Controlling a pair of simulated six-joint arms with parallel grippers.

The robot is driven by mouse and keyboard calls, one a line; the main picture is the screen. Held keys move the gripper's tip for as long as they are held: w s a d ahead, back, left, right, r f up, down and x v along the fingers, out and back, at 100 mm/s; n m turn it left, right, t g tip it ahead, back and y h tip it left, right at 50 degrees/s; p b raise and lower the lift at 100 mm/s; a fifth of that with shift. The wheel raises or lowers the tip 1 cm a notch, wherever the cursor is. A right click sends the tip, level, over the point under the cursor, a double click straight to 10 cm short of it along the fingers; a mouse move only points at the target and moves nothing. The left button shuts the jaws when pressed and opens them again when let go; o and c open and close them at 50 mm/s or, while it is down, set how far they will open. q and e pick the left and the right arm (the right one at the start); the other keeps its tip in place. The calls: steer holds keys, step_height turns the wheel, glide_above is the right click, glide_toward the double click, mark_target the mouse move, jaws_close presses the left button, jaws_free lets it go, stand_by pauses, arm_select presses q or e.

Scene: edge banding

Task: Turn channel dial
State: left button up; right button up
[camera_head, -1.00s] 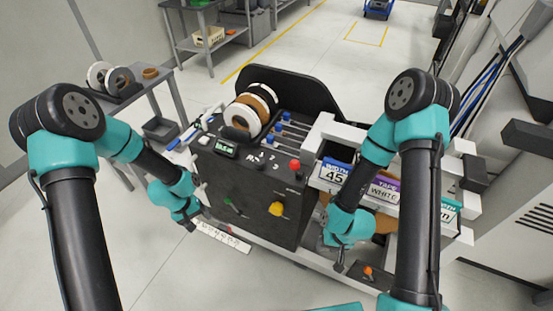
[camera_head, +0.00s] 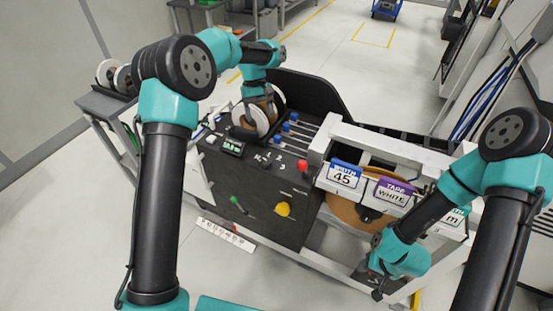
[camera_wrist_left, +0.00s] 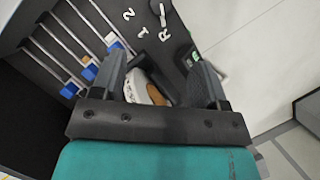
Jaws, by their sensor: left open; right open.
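The channel dial area shows as white marks, including R, 1 and 2, on the black machine's top panel (camera_head: 268,160); the same marks (camera_wrist_left: 130,25) lie beyond the fingertips in the left wrist view. My left gripper (camera_wrist_left: 160,68) is open, pointing down over the tape rolls. A white and brown tape roll (camera_wrist_left: 146,88) shows between its fingers; I cannot tell whether they touch. In the head view, the left arm covers part of the rolls (camera_head: 255,118). My right gripper (camera_head: 378,291) is open and low at the machine's front right.
Blue-ended rods (camera_head: 287,128) line the panel beside the rolls. A small display (camera_head: 232,148), red button (camera_head: 302,166), yellow knob (camera_head: 283,209) and green lever (camera_head: 237,202) are on the machine. Signs reading 45 (camera_head: 344,176) and WHITE (camera_head: 392,192) hang at right.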

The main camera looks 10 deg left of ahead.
mark_target(266, 160)
arm_select(q)
steer(key=shift+s+f, duration=0.1)
steer(key=x, duration=1.7)
steer(key=shift+f, duration=0.15)
steer(key=c, duration=0.9)
